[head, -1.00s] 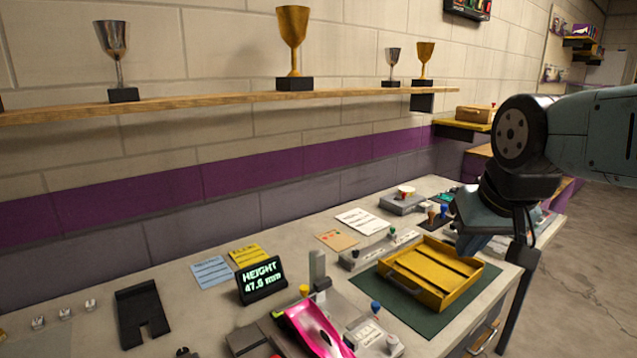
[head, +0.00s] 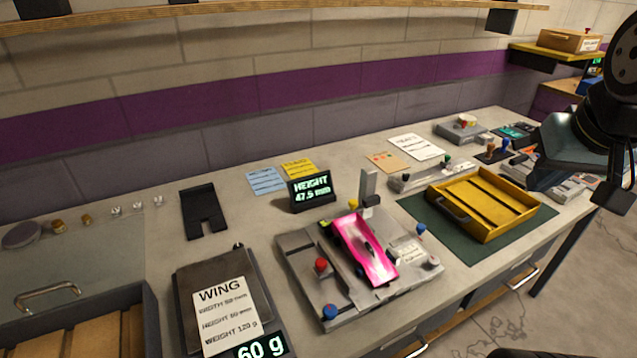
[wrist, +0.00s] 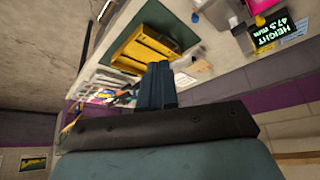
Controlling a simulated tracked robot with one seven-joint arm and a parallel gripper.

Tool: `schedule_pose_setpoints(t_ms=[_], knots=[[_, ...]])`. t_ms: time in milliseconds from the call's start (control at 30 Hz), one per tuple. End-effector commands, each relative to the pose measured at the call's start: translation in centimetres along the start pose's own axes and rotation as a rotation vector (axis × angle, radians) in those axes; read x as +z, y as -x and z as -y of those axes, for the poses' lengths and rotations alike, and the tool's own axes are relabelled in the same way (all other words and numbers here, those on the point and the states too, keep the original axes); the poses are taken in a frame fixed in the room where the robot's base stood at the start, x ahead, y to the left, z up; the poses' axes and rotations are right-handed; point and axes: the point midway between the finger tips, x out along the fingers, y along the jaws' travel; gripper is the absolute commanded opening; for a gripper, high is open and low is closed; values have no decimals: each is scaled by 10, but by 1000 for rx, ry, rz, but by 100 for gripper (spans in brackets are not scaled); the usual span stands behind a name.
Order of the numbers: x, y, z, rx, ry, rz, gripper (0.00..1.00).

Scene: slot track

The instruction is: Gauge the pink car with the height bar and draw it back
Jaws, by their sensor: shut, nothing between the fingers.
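The pink car (head: 362,250) sits on a grey gauge plate (head: 322,306) in the middle of the bench. A grey upright post (head: 368,183) with a dark slider stands at the car's far end; whether the bar touches the car is too small to tell. The dark display (head: 312,190) behind the plate reads HEIGHT 47.5 mm; it also shows in the wrist view (wrist: 268,33). My gripper (wrist: 160,70) is shut and empty, off to the right of the car, in the air near the yellow tray. The car is not clear in the wrist view.
The yellow tray (head: 440,209) lies on a green mat (head: 419,213) right of the plate. Red, blue and yellow knobs stand around the plate. A scale with a WING card (head: 226,310) is at the front left. A black slotted holder (head: 204,212) lies behind it.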

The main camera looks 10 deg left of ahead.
Motion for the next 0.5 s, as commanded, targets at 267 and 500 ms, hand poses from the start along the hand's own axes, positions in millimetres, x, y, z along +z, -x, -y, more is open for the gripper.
schedule_pose_setpoints(t_ms=[267, 500], knots=[[-4, 0, 2, -3, 21, 6, 13], [-35, -12, 30, -40, 254, 82, 36]])
